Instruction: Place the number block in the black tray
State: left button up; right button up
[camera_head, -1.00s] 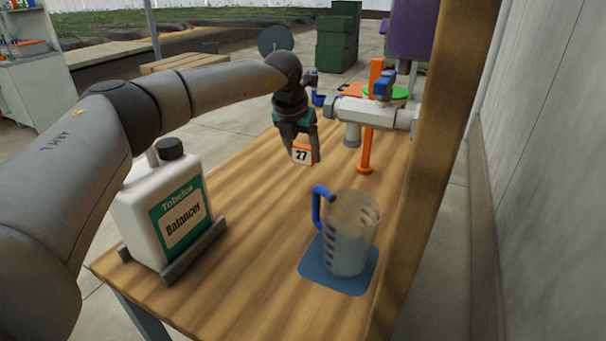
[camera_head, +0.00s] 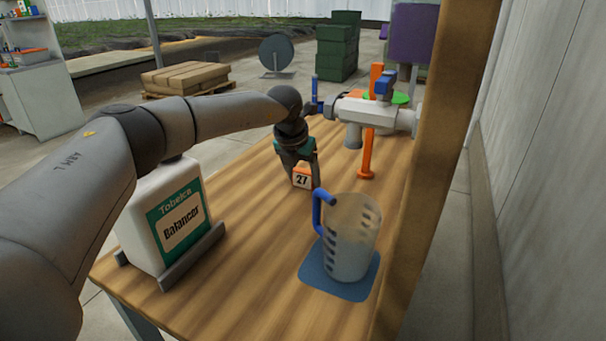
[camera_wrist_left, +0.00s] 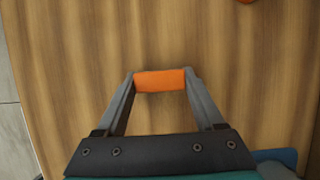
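The number block (camera_head: 302,178) is orange with a white face marked 27. My left gripper (camera_head: 301,172) is shut on it from both sides, over the wooden table behind the jug. In the left wrist view the orange top of the number block (camera_wrist_left: 160,81) sits between the two fingertips of the left gripper (camera_wrist_left: 160,82). I cannot tell whether the block touches the table. No black tray can be made out in either view. My right gripper is not in view.
A clear jug (camera_head: 352,240) with a blue handle stands on a blue mat (camera_head: 318,278). A white Balancer jug (camera_head: 150,225) stands in a grey holder (camera_head: 195,258) at left. An orange post (camera_head: 367,155) and grey valve pipe (camera_head: 375,113) stand behind. The table's middle (camera_head: 245,215) is clear.

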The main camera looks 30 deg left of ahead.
pick_arm(q)
jog(key=o, duration=0.4)
